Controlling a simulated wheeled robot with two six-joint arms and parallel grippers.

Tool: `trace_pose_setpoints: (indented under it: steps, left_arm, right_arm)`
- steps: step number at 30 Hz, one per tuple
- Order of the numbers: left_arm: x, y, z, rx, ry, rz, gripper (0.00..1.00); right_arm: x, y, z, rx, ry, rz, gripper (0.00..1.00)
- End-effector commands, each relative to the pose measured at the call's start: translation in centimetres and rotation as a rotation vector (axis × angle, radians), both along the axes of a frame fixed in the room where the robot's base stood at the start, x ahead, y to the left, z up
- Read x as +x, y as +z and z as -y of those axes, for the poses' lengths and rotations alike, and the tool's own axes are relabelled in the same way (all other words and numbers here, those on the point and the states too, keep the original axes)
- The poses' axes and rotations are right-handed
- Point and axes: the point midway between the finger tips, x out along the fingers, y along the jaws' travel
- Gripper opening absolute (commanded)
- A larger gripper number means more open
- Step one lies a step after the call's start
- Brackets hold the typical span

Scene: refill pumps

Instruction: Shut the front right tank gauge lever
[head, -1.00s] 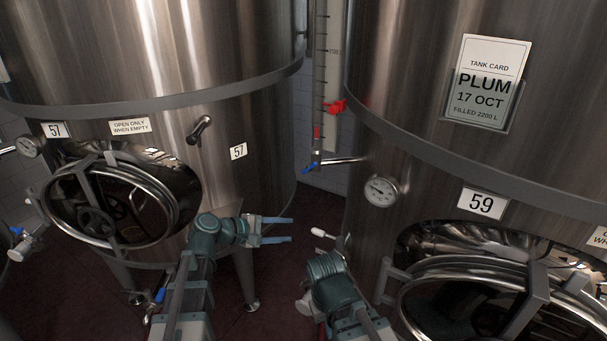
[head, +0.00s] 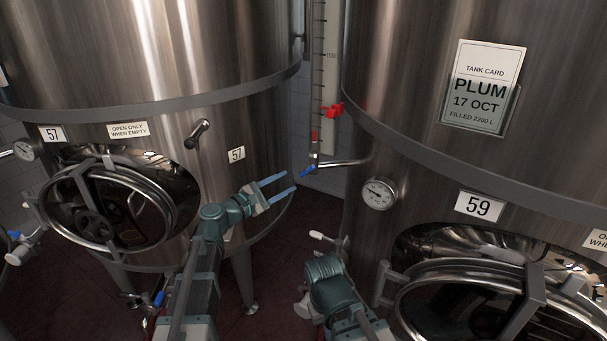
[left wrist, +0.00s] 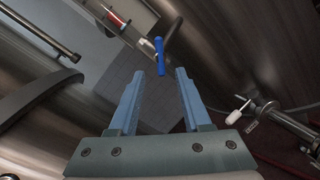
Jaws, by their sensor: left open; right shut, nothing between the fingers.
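The blue gauge lever (head: 308,170) is at the foot of the sight gauge, by a pipe running to tank 59 (head: 405,130) on the right. It slants down to the left from the valve. In the left wrist view the blue lever (left wrist: 160,56) lies just beyond the fingertips, between their lines. My left gripper (head: 291,181) is open and empty, its fingers pointing at the lever from the lower left; I see no contact. It also shows in the left wrist view (left wrist: 160,73). Only my right arm's wrist shows at the lower middle; its fingers are hidden.
Tank 57 (head: 150,60) stands at left, with a round hatch (head: 105,205) and a short spout (head: 197,133). A red clamp (head: 332,109) sits on the gauge scale. A white-handled valve (head: 320,236) is below the lever.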

Motion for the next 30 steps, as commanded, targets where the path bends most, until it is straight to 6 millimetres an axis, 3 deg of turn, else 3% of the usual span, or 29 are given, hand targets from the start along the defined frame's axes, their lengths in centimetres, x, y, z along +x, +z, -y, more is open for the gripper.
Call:
trace_pose_setpoints:
  steps: [6,12,26,27,30]
  left_arm:
    - [3.3,0.0,3.2,0.001,-0.002,0.000,0.48]
    - [5.0,0.0,4.9,0.001,-0.001,0.001,0.48]
    - [5.6,0.0,5.8,0.001,-0.001,0.000,0.48]
    - [5.6,0.0,5.8,0.001,-0.001,0.000,0.47]
    - [5.6,0.0,5.8,0.001,-0.001,0.000,0.29]
  right_arm:
    - [0.0,0.0,0.0,0.000,0.000,0.000,0.00]
    - [0.0,0.0,0.0,0.000,0.000,0.000,0.00]
    - [0.0,0.0,0.0,0.000,0.000,0.000,0.00]
    - [0.0,0.0,0.0,0.000,0.000,0.000,0.00]
    - [0.0,0.0,0.0,0.000,0.000,0.000,0.00]
